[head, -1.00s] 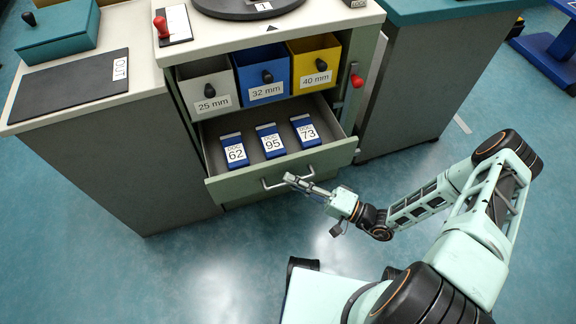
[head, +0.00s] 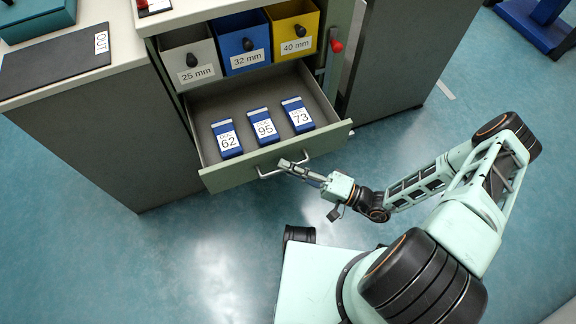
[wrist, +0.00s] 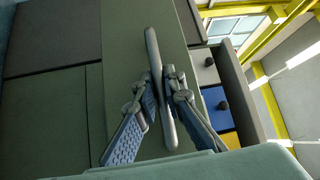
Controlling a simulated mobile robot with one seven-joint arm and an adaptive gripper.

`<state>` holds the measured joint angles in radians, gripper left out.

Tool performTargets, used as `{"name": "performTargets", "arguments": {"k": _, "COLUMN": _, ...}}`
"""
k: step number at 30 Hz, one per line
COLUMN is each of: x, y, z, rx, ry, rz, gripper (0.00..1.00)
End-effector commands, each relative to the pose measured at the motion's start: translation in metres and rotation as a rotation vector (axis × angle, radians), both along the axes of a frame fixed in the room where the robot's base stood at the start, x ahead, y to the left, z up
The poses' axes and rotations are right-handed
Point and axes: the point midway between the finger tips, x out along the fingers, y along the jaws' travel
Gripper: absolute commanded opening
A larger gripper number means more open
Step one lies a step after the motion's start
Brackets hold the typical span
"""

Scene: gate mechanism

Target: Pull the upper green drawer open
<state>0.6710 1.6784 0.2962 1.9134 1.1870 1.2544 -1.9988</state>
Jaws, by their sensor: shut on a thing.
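The upper green drawer (head: 215,180) stands open below the row of bins in the head view. Its front carries a metal bar handle (head: 268,175). In the wrist view the handle (wrist: 154,70) passes between the two fingers of my gripper (wrist: 160,82), in front of the green drawer front (wrist: 128,40). Inside the drawer lie three blue boxes labelled 62 (head: 227,139), 95 (head: 263,127) and 73 (head: 297,115).
Grey, blue and yellow bins (head: 294,30) sit above the drawer. A red knob (head: 337,46) is at their right. A counter (head: 100,150) stands at the left and a cabinet (head: 400,50) at the right. Floor in front of the drawer is clear to the left of my base.

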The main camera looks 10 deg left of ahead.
Motion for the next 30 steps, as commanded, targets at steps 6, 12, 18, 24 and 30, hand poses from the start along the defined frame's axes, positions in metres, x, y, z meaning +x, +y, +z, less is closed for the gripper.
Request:
{"name": "performTargets", "arguments": {"k": 6, "x": 0.001, "y": 0.0, "z": 0.0, "rx": -0.001, "ry": -0.001, "rz": -0.002, "gripper": 0.27}}
{"name": "performTargets", "arguments": {"k": 12, "x": 0.001, "y": 0.0, "z": 0.0, "rx": 0.0, "ry": 0.0, "rz": -0.001, "gripper": 0.27}}
{"name": "performTargets", "arguments": {"k": 18, "x": 0.001, "y": 0.0, "z": 0.011, "rx": 0.001, "ry": -0.001, "rz": -0.002, "gripper": 0.27}}
{"name": "performTargets", "arguments": {"k": 24, "x": 0.002, "y": -0.001, "z": 0.047, "rx": 0.005, "ry": -0.005, "rz": -0.003, "gripper": 0.27}}
{"name": "performTargets", "arguments": {"k": 30, "x": 0.002, "y": -0.001, "z": 0.084, "rx": 0.008, "ry": -0.009, "rz": -0.005, "gripper": 0.72}}
